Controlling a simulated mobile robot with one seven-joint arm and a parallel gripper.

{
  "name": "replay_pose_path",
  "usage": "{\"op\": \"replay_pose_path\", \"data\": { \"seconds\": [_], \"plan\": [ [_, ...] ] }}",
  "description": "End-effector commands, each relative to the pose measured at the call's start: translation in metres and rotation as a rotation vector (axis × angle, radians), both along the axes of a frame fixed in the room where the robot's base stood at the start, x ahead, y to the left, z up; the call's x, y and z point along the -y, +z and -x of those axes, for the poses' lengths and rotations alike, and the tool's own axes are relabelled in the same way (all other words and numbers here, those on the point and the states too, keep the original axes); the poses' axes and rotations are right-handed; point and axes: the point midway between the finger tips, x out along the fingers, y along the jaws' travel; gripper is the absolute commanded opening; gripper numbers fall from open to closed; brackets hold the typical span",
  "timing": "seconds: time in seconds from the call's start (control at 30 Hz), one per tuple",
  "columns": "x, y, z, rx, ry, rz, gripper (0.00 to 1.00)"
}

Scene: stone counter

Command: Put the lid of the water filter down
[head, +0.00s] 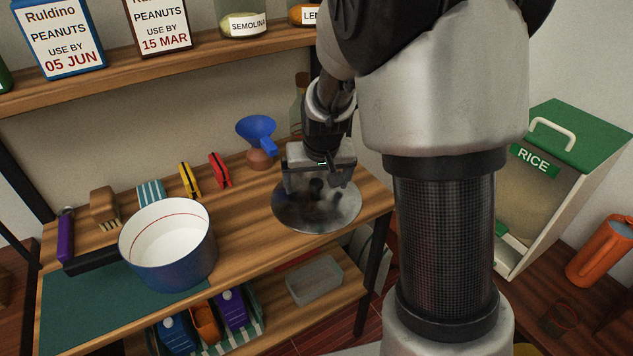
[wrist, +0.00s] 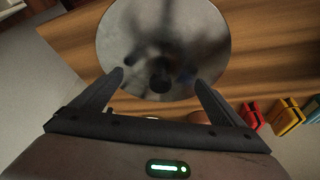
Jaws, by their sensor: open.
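A round grey metal lid (head: 322,217) with a small dark knob lies on the wooden counter near its right end. It appears flat, and its right edge is close to the counter's edge. My gripper (head: 317,186) is over the lid, pointing down, with its fingers spread. In the wrist view the lid (wrist: 205,35) fills the top middle, and its dark knob (wrist: 160,82) shows between the open fingertips, with gaps on both sides. The fingers do not appear to touch the knob. I see no clear water filter body in either view.
A blue pot (head: 170,245) with a white inside stands to the left on the wooden counter (head: 255,225). A blue funnel (head: 257,131), a red clip (head: 219,170) and a yellow clip (head: 189,180) are behind. A shelf with boxes and jars runs above. A rice bin (head: 545,190) stands right.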

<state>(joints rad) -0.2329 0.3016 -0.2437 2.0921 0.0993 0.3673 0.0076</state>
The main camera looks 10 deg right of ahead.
Motion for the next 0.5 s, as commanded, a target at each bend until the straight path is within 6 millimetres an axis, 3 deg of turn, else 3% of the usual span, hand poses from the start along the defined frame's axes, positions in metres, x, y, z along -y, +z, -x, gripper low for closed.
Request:
{"op": "replay_pose_path", "data": {
  "seconds": [0.5],
  "plan": [
    [-0.003, 0.093, 0.036, 0.004, 0.002, -0.001, 0.93]
  ]
}}
